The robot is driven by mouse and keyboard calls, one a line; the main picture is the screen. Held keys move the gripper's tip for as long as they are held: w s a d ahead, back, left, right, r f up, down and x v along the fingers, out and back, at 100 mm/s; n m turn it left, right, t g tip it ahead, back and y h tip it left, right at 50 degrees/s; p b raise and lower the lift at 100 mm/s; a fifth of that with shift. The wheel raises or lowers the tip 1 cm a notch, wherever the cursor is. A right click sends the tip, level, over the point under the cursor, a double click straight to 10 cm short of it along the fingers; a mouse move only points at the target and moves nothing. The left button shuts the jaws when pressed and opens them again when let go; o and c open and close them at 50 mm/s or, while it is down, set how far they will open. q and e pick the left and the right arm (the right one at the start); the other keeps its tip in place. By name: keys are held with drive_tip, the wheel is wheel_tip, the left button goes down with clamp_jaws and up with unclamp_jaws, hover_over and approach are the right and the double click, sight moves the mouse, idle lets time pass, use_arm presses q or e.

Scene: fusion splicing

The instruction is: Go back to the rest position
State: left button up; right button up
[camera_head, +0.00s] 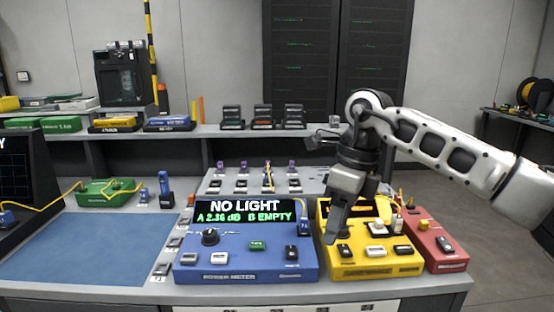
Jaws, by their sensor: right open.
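My right gripper (338,215) comes in from the right and hangs pointing down over the left part of the yellow device (350,266). It is open, and I see nothing held in it. Its tips are close to the device's top; I cannot tell whether they touch. The arm and gripper hide part of the yellow device's display. The blue power meter (247,266) stands to the left and reads "NO LIGHT" and "A 2.36 dB B EMPTY". My left gripper is not in view.
A red device (437,243) stands right of the yellow one. A blue mat (85,250) lies clear at the left. A green box (108,192) with a yellow cable sits behind it. A shelf (210,130) with several small devices runs along the back. Dark racks (300,60) stand behind.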

drive_tip(key=s+a+f+m+g+y+p, duration=0.1)
drive_tip(key=s+a+m+y, duration=0.4)
drive_tip(key=a+y, duration=0.45)
drive_tip(key=s+a+m+g+y+p, duration=0.1)
drive_tip(key=s+a+m+y, duration=0.2)
drive_tip(key=s+a+y, duration=0.6)
drive_tip(key=w+d+f+m+t+h, duration=0.2)
drive_tip(key=d+f+m+t+h, duration=0.25)
drive_tip(key=m+t, duration=0.7)
drive_tip(key=w+d+f+m+t+h, duration=0.3)
drive_tip(key=d+m+t, duration=0.4)
drive_tip(key=m, duration=0.7)
drive_tip(key=s+d+f+m+g+h, duration=0.2)
drive_tip(key=s+d+f+m+h, duration=0.2)
drive_tip(key=f, duration=0.5)
drive_tip(key=s+d+f+m+g+h+p, duration=0.1)
drive_tip(key=s+d+f+m+g+h, duration=0.2)
drive_tip(key=s+d+f+m+h, duration=0.2)
drive_tip(key=s+d+f+m, duration=0.1)
drive_tip(key=s+f+m, duration=0.2)
drive_tip(key=s+f, duration=0.1)
drive_tip(key=shift+s+d+h, duration=0.15)
drive_tip(key=shift+s+h, duration=0.15)
drive_tip(key=shift+s, duration=0.15)
drive_tip(key=shift+m, duration=0.25)
